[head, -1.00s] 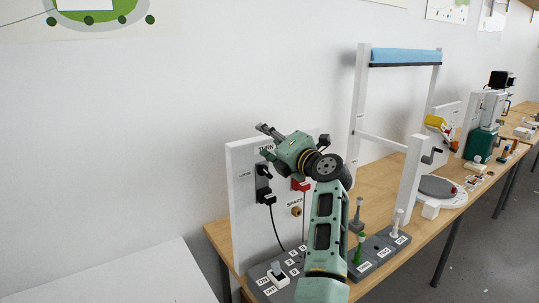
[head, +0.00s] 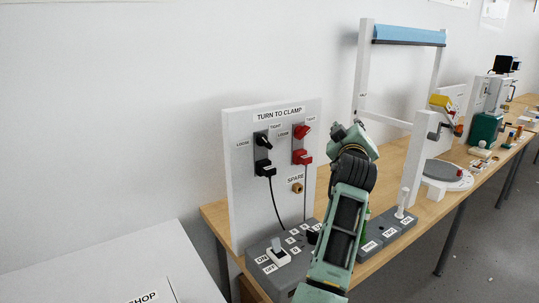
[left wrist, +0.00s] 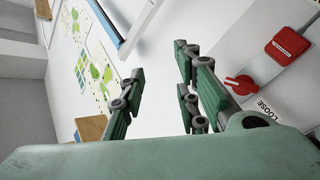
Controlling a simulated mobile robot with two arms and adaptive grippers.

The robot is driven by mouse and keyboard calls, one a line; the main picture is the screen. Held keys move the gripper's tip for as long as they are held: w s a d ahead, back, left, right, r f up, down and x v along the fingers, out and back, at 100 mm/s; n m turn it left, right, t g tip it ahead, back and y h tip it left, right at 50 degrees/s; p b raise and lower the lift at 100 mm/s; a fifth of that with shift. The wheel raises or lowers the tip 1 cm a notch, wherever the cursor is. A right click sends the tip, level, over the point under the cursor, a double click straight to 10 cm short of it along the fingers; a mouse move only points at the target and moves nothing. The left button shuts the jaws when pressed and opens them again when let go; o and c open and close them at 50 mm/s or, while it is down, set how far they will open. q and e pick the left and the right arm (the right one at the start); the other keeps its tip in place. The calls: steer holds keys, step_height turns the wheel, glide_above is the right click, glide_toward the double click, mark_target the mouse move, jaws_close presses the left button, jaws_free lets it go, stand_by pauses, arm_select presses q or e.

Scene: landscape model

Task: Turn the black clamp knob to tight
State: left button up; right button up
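The black clamp knob (head: 263,141) is on the upright white panel under the "TURN TO CLAMP" sign, between a LOOSE label at its left and a TIGHT label at its upper right. Its exact pointing is too small to tell. A black plug (head: 265,168) with a cable sits below it. My left gripper (head: 345,133) is right of the panel, apart from the black knob, its fingers partly hidden in the head view. In the left wrist view, its fingers (left wrist: 160,90) are spread with nothing between them. The black knob is not in that view. My right gripper is not in view.
A red knob (head: 302,132) and red plug (head: 303,157) sit right of the black pair; the red knob also shows in the left wrist view (left wrist: 238,85). A grey switch box (head: 290,262) stands in front of the panel. A white frame (head: 364,70) rises at the right.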

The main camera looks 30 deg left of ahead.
arm_select(q)
steer(key=s+a+f+n+g+y+b, duration=0.2)
steer(key=s+a+f+n+g+y, duration=0.15)
steer(key=s+a+f+y, duration=0.2)
steer(key=n+g+y, duration=0.5)
steer(key=g, duration=0.2)
glide_toward(267, 143)
steer(key=a, duration=0.2)
steer(key=p+x, duration=0.1)
steer(key=x, duration=0.2)
steer(key=p+x, duration=0.1)
steer(key=x, duration=0.2)
steer(key=shift+w+d+r, duration=0.1)
steer(key=shift+w, duration=0.25)
steer(key=shift+w+a, duration=0.25)
steer(key=shift+a, duration=0.25)
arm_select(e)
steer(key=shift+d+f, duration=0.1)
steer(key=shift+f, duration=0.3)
arm_select(q)
jaws_close()
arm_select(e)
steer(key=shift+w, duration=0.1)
